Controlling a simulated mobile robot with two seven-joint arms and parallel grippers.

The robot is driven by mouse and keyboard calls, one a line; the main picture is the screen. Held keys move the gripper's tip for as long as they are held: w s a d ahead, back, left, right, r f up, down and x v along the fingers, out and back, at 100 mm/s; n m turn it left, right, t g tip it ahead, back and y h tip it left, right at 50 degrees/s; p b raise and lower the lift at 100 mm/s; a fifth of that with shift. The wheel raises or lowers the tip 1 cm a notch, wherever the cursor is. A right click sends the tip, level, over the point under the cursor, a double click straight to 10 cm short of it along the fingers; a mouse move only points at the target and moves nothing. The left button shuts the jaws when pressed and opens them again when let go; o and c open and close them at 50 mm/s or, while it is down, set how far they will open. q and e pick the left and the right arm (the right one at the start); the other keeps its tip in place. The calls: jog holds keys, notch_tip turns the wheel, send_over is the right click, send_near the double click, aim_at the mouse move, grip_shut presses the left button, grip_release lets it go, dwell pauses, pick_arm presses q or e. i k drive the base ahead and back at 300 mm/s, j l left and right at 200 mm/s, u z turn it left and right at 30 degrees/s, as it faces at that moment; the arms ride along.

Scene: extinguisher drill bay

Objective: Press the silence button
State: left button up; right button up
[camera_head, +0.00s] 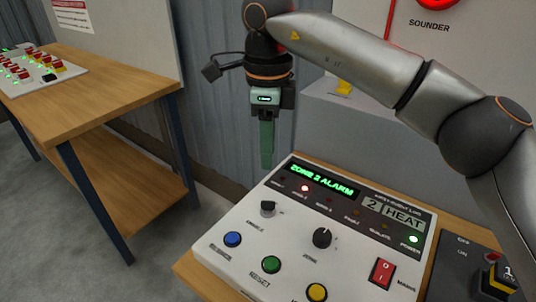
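The alarm panel (225,262) is a white sloped box on a wooden table. Its blue button (232,239) is at the front left; the small label by it is blurred but looks like SILENCE. A green button (271,264) labelled RESET and a yellow button (317,292) are to its right. The lit display (322,180) reads ZONE 2 ALARM. My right gripper (267,166) points down behind the panel's back left edge, above and apart from the blue button. Its green fingers show as one narrow column, together and empty. My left gripper is not in view.
The panel also has a black knob (322,237), a key switch (268,208) and a red rocker switch (382,273). A dark box (463,268) stands at right. A red sounder (436,2) is on the back wall. Another wooden table (100,95) stands at left.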

aim_at(232, 238)
jog(key=k+j, duration=0.8)
jog(key=j, duration=0.1)
